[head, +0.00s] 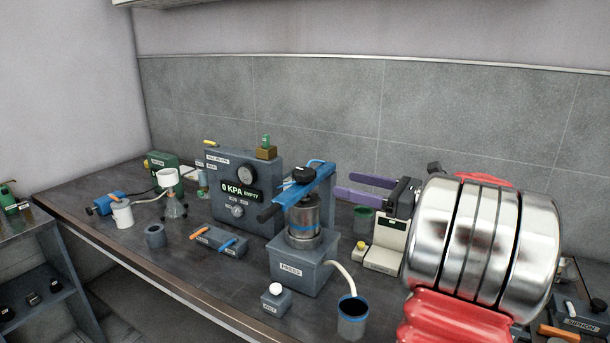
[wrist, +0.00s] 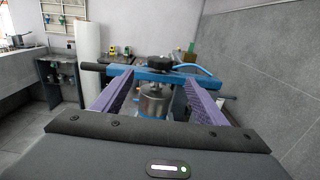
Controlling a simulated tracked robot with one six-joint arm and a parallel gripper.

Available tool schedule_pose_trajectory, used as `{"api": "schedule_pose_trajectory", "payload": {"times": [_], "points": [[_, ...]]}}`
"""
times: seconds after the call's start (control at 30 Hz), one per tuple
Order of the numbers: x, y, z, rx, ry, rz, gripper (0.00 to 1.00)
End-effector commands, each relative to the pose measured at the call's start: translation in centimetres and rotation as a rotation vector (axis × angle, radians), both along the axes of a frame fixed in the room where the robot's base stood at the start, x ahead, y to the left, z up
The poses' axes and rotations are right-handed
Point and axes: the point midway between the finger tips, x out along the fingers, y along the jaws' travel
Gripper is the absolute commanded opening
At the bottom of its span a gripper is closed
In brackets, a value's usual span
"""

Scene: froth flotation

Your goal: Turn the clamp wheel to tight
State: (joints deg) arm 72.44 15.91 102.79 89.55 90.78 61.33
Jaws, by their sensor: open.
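The press (head: 302,262) is a grey block labelled PRESS with a metal cylinder (head: 304,216) on it. A blue bar (head: 318,184) with a black grip at one end crosses above the cylinder. A black round knob, which looks like the clamp wheel (head: 303,174), sits on top of the bar; it also shows in the wrist view (wrist: 160,62). My gripper (head: 345,184) has purple fingers, open and empty, to the right of the bar. In the wrist view my gripper (wrist: 158,77) faces the press, with the bar and wheel beyond the fingertips. I cannot tell the wheel's turn.
Behind the press stands a grey gauge box (head: 229,167) reading 0 KPA EMPTY. A dark cup with a blue rim (head: 352,318) and a small white-topped button box (head: 276,297) stand in front. A white device (head: 386,243) is right of the press.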

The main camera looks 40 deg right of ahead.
Motion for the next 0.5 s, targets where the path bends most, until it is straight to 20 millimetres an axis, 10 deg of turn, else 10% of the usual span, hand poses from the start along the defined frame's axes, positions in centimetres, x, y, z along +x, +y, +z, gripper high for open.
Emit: {"api": "schedule_pose_trajectory", "payload": {"times": [0.5], "points": [[6.3,2.2,0.0,0.0,-0.001,0.003,0.66]]}}
